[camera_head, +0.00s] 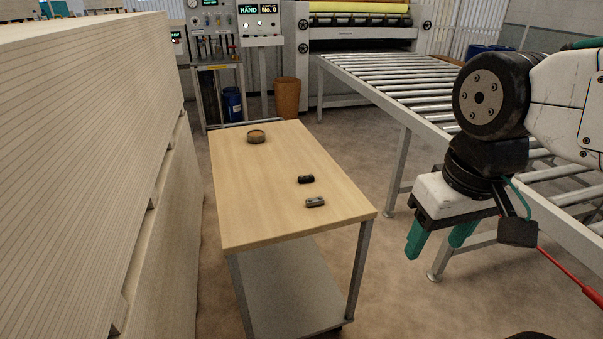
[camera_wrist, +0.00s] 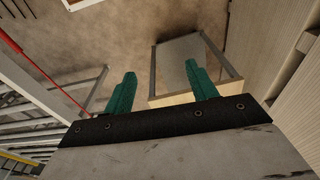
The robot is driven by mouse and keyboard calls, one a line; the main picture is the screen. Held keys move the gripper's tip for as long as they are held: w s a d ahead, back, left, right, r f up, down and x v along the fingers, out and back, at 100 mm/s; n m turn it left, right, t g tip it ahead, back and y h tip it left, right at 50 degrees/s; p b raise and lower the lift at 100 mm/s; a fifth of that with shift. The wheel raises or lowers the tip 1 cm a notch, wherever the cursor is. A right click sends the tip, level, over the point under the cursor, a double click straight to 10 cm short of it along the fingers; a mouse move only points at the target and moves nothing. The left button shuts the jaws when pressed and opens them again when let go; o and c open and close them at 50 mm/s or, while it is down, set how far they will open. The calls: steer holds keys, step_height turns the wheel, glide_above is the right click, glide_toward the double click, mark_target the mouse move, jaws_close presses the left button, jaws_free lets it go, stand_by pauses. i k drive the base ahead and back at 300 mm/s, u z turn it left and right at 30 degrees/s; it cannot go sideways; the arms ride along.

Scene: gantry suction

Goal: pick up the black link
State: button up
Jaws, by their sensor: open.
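A small black link (camera_head: 306,179) lies on the wooden top of a cart table (camera_head: 262,215), right of its middle. A similar dark grey piece (camera_head: 316,202) lies just in front of it, nearer the table's front right corner. My gripper (camera_head: 436,243) is open and empty, with green fingers pointing down. It hangs to the right of the table, apart from it, in front of the roller conveyor. In the wrist view my gripper's two fingers (camera_wrist: 162,85) stand wide apart with nothing between them. The wrist view shows part of the table (camera_wrist: 172,99) but not the link.
A round brownish dish (camera_head: 256,136) sits toward the table's far end. A tall stack of boards (camera_head: 90,150) stands close on the left. A roller conveyor (camera_head: 400,85) runs along the right. Much of the tabletop is bare.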

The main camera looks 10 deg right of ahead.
mark_target(302, 178)
steer(key=k, duration=0.5)
steer(key=z, duration=0.8)
steer(key=i, duration=1.55)
steer(key=u, duration=0.55)
steer(key=i, duration=0.45)
steer(key=u, duration=0.3)
